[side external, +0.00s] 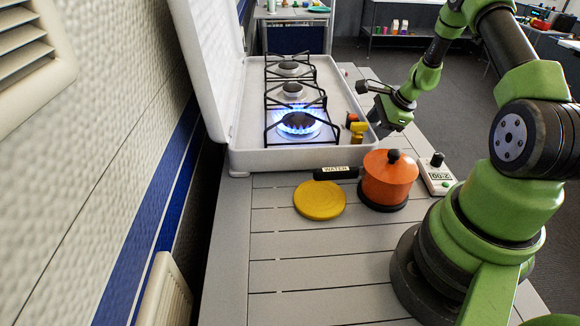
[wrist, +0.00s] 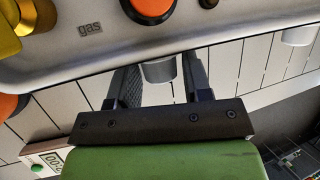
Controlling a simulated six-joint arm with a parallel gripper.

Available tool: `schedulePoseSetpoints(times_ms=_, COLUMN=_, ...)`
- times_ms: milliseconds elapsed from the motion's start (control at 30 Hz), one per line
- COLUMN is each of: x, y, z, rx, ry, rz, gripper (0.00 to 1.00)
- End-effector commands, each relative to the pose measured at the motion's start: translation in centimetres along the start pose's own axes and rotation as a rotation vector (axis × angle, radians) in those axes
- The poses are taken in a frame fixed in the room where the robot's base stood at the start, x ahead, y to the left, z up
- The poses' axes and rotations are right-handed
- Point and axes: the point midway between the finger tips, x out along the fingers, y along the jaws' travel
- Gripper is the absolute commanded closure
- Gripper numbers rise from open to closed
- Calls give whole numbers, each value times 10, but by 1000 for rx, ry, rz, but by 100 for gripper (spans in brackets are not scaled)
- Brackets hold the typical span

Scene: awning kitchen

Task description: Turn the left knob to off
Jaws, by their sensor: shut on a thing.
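The gas stove (side external: 240,150) stands with its lid up, and blue flame burns at its nearest burner (side external: 299,123). In the wrist view, a grey cylindrical knob (wrist: 160,70) sticks out from the stove's front edge. My gripper (wrist: 163,75) has one finger on each side of this knob and is shut on it. A similar pale knob (wrist: 298,36) stands further right along the same edge. In the side external view, my gripper (side external: 376,127) is at the stove's right edge, and the held knob is hidden there. I see no readable position mark on it.
A black-and-orange button (wrist: 150,5) and a yellow fitting (wrist: 30,15) sit on the stove top by my gripper. An orange pot (side external: 388,180), its yellow plate (side external: 320,200) and a timer (side external: 438,175) stand nearby.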

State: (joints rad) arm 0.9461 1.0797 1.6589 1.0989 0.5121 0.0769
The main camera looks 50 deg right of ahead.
Motion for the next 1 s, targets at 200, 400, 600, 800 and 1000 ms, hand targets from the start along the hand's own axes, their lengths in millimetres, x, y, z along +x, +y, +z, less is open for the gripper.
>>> schedulePoseSetpoints(times_ms=200, x=0, y=-1, z=0, rx=3, ry=-4, rz=9, gripper=72)
schedulePoseSetpoints(times_ms=400, x=0, y=-3, z=1, rx=28, ry=-5, rz=81, gripper=72)
schedulePoseSetpoints(times_ms=600, x=1, y=-4, z=2, rx=63, ry=-7, rz=169, gripper=72)
schedulePoseSetpoints(times_ms=800, x=1, y=-5, z=1, rx=80, ry=-5, rz=212, gripper=72)
schedulePoseSetpoints(times_ms=1000, x=2, y=-7, z=0, rx=126, ry=-3, rz=330, gripper=72)
